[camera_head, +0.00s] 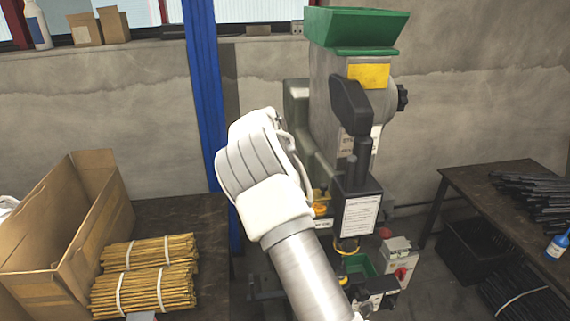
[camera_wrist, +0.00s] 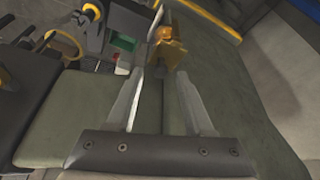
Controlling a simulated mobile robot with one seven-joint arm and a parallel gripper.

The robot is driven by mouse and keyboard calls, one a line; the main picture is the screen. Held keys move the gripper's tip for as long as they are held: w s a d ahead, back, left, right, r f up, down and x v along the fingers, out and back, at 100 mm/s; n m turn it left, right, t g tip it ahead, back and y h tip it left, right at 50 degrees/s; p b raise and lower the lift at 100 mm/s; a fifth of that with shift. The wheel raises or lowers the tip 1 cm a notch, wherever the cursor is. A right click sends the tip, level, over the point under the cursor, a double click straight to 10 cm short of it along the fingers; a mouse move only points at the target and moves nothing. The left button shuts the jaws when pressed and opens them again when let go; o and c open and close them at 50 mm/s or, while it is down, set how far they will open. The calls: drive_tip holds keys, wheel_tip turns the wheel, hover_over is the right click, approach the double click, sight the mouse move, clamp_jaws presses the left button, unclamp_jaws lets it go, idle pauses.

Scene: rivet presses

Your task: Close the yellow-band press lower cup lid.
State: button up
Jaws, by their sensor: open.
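The press (camera_head: 327,100) with a green hopper and a yellow band (camera_head: 369,76) stands against the wall, right of centre in the head view. Low on it are a yellow ring (camera_head: 346,246) and a green cup-like part (camera_head: 358,265), partly behind my arm. The green part also shows in the wrist view (camera_wrist: 124,43). My gripper (camera_wrist: 160,72) is open and empty in the wrist view, above the press's grey-green body. A yellow-orange piece (camera_wrist: 171,50) lies just beyond its fingertips, apparently not gripped. My arm hides the gripper in the head view. I cannot tell which part is the lid.
A cardboard box (camera_head: 105,200) and bundles of yellow rods (camera_head: 145,290) lie on the left table. A blue post (camera_head: 203,90) rises behind my arm. A grey box with a red knob (camera_head: 400,262) stands low beside the press. A table with black rods (camera_head: 530,200) is at right.

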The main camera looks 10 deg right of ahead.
drive_tip(key=b+v, duration=0.1)
drive_tip(key=v, duration=1.5)
drive_tip(key=shift+r, duration=0.2)
drive_tip(key=s+d+r+n+t+y+b, duration=0.1)
drive_tip(key=s+d+r+n+y, duration=0.2)
drive_tip(key=s, duration=0.6)
drive_tip(key=s+d+r+n+y+b, duration=0.15)
drive_tip(key=s+d, duration=0.25)
drive_tip(key=s, duration=0.4)
drive_tip(key=s+a+f+n+t, duration=0.1)
drive_tip(key=s+f+n, duration=0.3)
drive_tip(key=s, duration=0.7)
drive_tip(key=s+a+f+n+t, duration=0.1)
drive_tip(key=s+f+n, duration=0.3)
drive_tip(key=s, duration=0.8)
drive_tip(key=shift+a+n+t+b, duration=0.35)
drive_tip(key=shift+a+n+t, duration=0.05)
drive_tip(key=shift+n+t, duration=0.15)
